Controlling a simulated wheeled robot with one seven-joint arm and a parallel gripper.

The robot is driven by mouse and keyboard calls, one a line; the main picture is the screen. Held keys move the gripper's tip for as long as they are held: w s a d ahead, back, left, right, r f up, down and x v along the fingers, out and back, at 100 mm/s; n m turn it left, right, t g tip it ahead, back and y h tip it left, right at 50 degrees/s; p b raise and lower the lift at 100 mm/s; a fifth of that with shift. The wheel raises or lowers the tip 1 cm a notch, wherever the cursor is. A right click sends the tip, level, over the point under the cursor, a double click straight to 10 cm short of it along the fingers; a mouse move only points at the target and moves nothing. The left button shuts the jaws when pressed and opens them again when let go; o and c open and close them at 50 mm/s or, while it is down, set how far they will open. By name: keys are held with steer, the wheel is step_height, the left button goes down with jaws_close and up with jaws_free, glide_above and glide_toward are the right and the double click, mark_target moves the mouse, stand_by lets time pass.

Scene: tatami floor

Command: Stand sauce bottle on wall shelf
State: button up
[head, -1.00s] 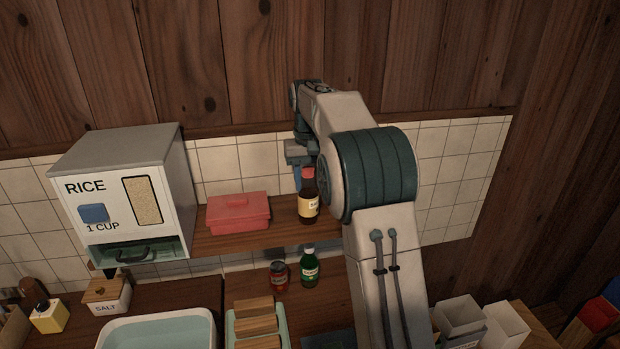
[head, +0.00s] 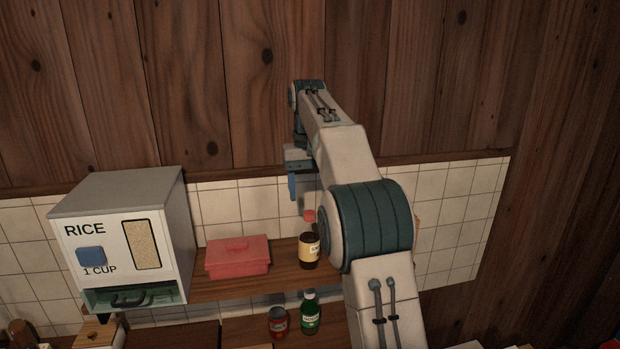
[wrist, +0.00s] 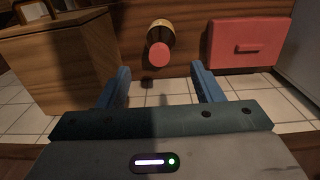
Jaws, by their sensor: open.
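The sauce bottle (head: 309,250), dark with a cream label and red cap, stands upright on the wooden wall shelf (head: 233,289), right of the red box. In the wrist view the bottle (wrist: 159,45) shows cap-first, beyond the fingertips and between their lines. My gripper (wrist: 160,72) is open, with both blue fingers apart and nothing between them. In the head view one blue finger of my gripper (head: 293,186) shows above and slightly left of the bottle, clear of it. My arm hides the shelf's right part.
A red lidded box (head: 238,258) sits on the shelf left of the bottle, with a rice dispenser (head: 125,240) further left. Below the shelf stand a green bottle (head: 310,314) and a small red jar (head: 278,322). The tiled wall is close behind.

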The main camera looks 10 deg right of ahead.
steer(key=shift+r, duration=1.3)
steer(key=s+t, duration=0.3)
steer(key=s, duration=1.5)
steer(key=s+f+t, duration=0.1)
steer(key=s+f, duration=1.2)
steer(key=s, duration=0.4)
steer(key=shift+f+t, duration=0.15)
steer(key=shift+t, duration=0.15)
